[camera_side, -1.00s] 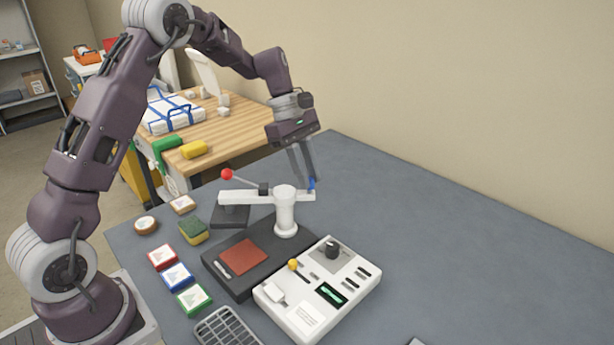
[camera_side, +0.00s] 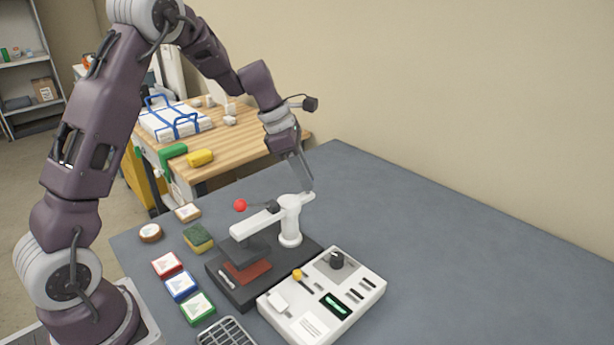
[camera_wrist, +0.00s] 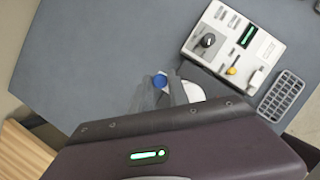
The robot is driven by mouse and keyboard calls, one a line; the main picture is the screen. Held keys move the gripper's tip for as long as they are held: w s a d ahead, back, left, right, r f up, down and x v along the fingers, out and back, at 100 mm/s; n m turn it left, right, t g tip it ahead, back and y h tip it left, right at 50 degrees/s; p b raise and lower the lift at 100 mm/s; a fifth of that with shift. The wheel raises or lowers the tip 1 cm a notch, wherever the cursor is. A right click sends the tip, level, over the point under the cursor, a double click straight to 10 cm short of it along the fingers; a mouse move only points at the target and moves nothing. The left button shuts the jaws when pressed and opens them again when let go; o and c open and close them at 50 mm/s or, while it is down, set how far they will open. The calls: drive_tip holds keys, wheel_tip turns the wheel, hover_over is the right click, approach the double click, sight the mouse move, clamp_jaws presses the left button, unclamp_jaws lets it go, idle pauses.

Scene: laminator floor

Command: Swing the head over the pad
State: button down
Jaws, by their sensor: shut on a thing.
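The press has a white swing arm (camera_side: 262,216) on a white post (camera_side: 289,225). Its dark head (camera_side: 246,251) hangs at the arm's front end, above the red pad (camera_side: 254,275) on the black base (camera_side: 225,290); it hides the pad's back part. Whether they touch is not clear. A red ball lever (camera_side: 240,206) sticks out from the arm. My gripper (camera_side: 307,189) is shut on the arm's rear end, behind the post. In the wrist view the blue tip (camera_wrist: 159,81) of that end shows at my fingers (camera_wrist: 164,92).
A white control box (camera_side: 322,297) stands right of the base. Coloured tiles (camera_side: 181,286), a sponge (camera_side: 198,237) and a grey rack (camera_side: 228,333) lie left and in front. The grey table (camera_side: 450,260) is clear on the right.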

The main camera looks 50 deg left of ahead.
drive_tip(key=shift+a, duration=0.15)
idle(0.4)
drive_tip(key=c, duration=1.3)
unclamp_jaws()
drive_tip(key=shift+r, duration=0.1)
drive_tip(key=v, duration=0.7)
drive_tip(key=s+d+r+m, duration=0.4)
drive_tip(key=s+m, duration=0.2)
drive_tip(key=s, duration=0.1)
drive_tip(key=s+d+r+m, duration=0.4)
drive_tip(key=s+d+m, duration=0.1)
drive_tip(key=s, duration=0.2)
drive_tip(key=s+m+t+y, duration=0.1)
drive_tip(key=s+m, duration=0.4)
drive_tip(key=s+d+f+m+y, duration=0.1)
drive_tip(key=s+m, duration=0.4)
drive_tip(key=s, duration=0.1)
drive_tip(key=s+d+f+m+t+y, duration=0.1)
drive_tip(key=s+m, duration=0.4)
drive_tip(key=shift+s+f+m+t, duration=0.2)
drive_tip(key=shift+m+t, duration=0.1)
drive_tip(key=shift+m, duration=0.1)
